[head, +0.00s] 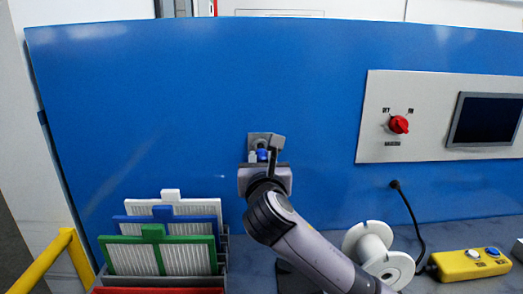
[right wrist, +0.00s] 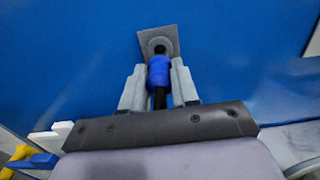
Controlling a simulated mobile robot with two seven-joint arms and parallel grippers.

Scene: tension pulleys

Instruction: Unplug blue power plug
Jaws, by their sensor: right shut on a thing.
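The blue power plug (right wrist: 159,73) sits between the two fingers of my right gripper (right wrist: 158,84) in the right wrist view. The gripper is shut on it. The far end of the plug meets the grey socket plate (right wrist: 158,41) on the blue wall, and a black cable end shows behind the plug. In the head view, the socket plate (head: 258,139) shows above my right gripper (head: 265,157), and only a bit of the blue plug (head: 262,155) is visible. I cannot tell how deep the plug sits in the socket. My left gripper is not in view.
A rack with white, blue and green framed filters (head: 160,256) stands at the lower left, beside a yellow rail (head: 68,248). A white spool (head: 374,250) and a yellow button box (head: 470,264) stand at the lower right. A panel with a red switch (head: 398,124) is on the wall.

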